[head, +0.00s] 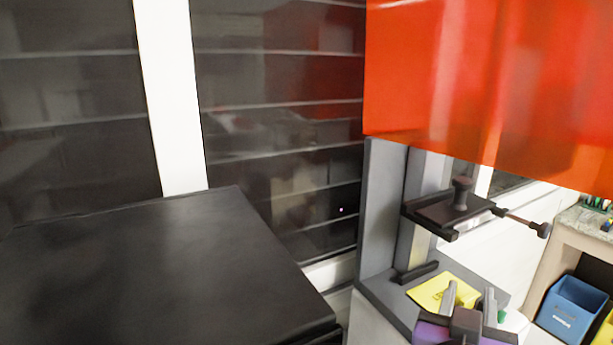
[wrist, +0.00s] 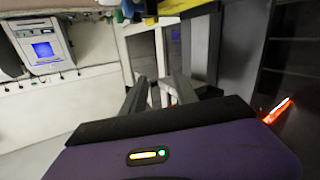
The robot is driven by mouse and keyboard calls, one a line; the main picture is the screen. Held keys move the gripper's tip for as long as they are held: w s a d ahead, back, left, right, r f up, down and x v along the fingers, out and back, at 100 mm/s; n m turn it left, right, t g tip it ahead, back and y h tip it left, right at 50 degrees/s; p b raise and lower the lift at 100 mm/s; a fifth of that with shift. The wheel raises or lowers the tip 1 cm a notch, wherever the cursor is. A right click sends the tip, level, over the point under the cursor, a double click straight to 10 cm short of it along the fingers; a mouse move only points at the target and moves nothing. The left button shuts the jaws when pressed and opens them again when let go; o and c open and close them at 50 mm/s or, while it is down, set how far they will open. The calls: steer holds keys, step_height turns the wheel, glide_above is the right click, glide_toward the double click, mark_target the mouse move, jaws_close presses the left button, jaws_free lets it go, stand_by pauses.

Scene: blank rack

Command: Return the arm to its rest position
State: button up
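My gripper (head: 469,295) is at the lower right of the head view, with its purple body below. Its two grey fingers stand apart with a gap between them, and I see nothing held in it. In the wrist view, the fingers (wrist: 157,95) also stand apart above the purple body. In the head view, the gripper is in front of a grey machine (head: 376,205) with a dark plate and a lever. A yellow sheet or plate (head: 428,292) shows just behind the fingers. The rest of my arm is mostly hidden.
A large orange-red panel (head: 480,70) fills the upper right. A black flat-topped surface (head: 150,270) is at lower left, before dark glazed shelving (head: 280,120). A blue bin (head: 570,308) stands at the right. The wrist view shows a grey box with a blue screen (wrist: 43,50).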

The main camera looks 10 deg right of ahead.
steer(key=s+a+f+n+t+y, duration=0.6)
steer(key=a+f+n+y, duration=0.4)
steer(key=a+y, duration=0.1)
steer(key=s+d+f+m+g, duration=0.1)
steer(key=s+f, duration=0.3)
steer(key=s, duration=0.9)
steer(key=s+d+f+m+g, duration=0.1)
steer(key=s+f, duration=0.4)
steer(key=s, duration=0.7)
steer(key=shift+s+f+m+g, duration=0.2)
steer(key=shift+s+m+g, duration=0.2)
steer(key=shift+m+g, duration=0.45)
steer(key=shift+o, duration=0.2)
